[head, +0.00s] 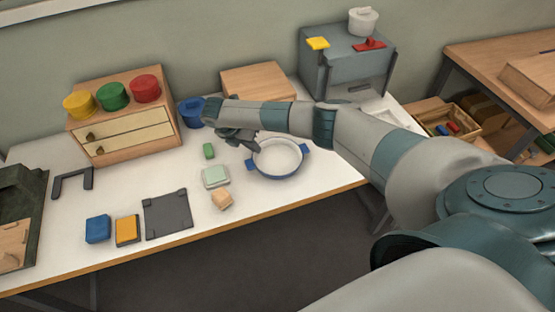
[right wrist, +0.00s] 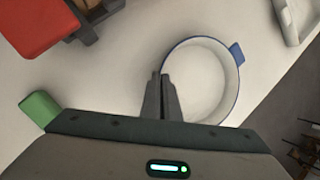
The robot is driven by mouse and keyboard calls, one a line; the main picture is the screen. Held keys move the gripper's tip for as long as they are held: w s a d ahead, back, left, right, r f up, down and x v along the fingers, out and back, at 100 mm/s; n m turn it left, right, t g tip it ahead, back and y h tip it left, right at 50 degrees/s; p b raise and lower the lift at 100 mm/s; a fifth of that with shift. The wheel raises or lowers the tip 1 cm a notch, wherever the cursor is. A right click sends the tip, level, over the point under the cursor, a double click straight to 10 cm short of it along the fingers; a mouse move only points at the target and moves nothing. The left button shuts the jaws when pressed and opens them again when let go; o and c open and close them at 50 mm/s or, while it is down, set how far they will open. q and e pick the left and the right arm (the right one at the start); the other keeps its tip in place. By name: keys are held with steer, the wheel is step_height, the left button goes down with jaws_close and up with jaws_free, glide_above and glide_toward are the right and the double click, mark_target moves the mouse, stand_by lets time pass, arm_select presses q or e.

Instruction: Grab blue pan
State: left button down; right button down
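The blue pan (head: 277,174), white inside with a blue rim and two blue handles, sits flat on the white table right of its middle. It also shows in the right wrist view (right wrist: 203,82), with one handle at its upper right. My right gripper (head: 254,147) is at the pan's left edge. In the right wrist view its two fingers (right wrist: 160,78) are close together with the rim running to them; they look shut on it. The fingers hide that part of the rim and the near handle. My left gripper is not in view.
A green block (head: 209,151), a pale green block (head: 215,176) and a wooden block (head: 222,199) lie left of the pan. A blue pot (head: 190,112) stands behind. A drawer box (head: 130,138) carries several coloured cups. The table's front edge is close to the pan.

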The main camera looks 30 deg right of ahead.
steer(key=shift+r, duration=0.2)
stand_by(0.3)
steer(key=shift+w+r+b, duration=0.1)
steer(key=shift+r+b, duration=0.35)
steer(key=shift+r, duration=0.05)
step_height(320, 180, up, 2)
steer(key=shift+r+b, duration=0.2)
steer(key=shift+b, duration=0.45)
steer(key=s+d+r+b, duration=0.3)
steer(key=s+d+r, duration=0.4)
steer(key=s+d, duration=0.1)
steer(key=shift+s+r+b, duration=0.15)
steer(key=shift+s+b, duration=0.1)
steer(key=shift+b, duration=0.1)
